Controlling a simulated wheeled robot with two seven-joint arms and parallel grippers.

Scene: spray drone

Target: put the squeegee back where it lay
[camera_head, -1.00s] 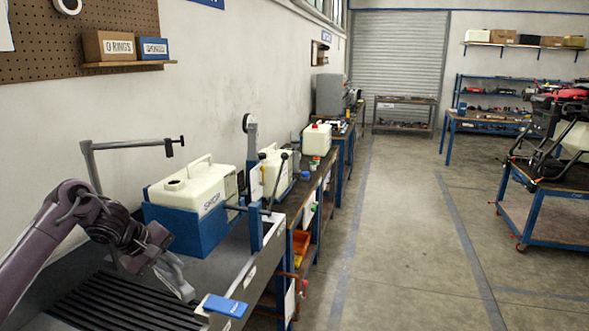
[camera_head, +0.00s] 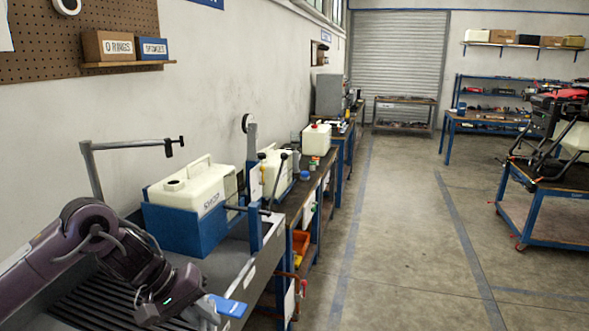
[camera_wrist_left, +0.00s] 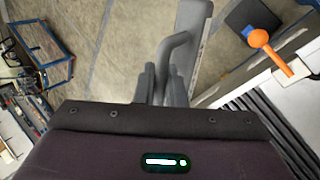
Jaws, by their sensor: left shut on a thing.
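The squeegee (camera_wrist_left: 192,35) is a grey flat piece with a bent grey handle in the left wrist view. My left gripper (camera_wrist_left: 163,85) is shut on that handle, and its fingers hide part of it. In the head view my left gripper (camera_head: 180,300) is low over the front right part of the ribbed bench top. A small pale grey part of the squeegee (camera_head: 207,309) shows beside it; the rest is hidden by the gripper. I cannot tell whether the squeegee touches the bench. My right gripper is in neither view.
A flat blue piece (camera_head: 229,306) is at the bench's right edge, close to the squeegee. A white tank (camera_head: 190,190) in a blue holder (camera_head: 185,229) stands behind. The floor aisle (camera_head: 400,220) is clear.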

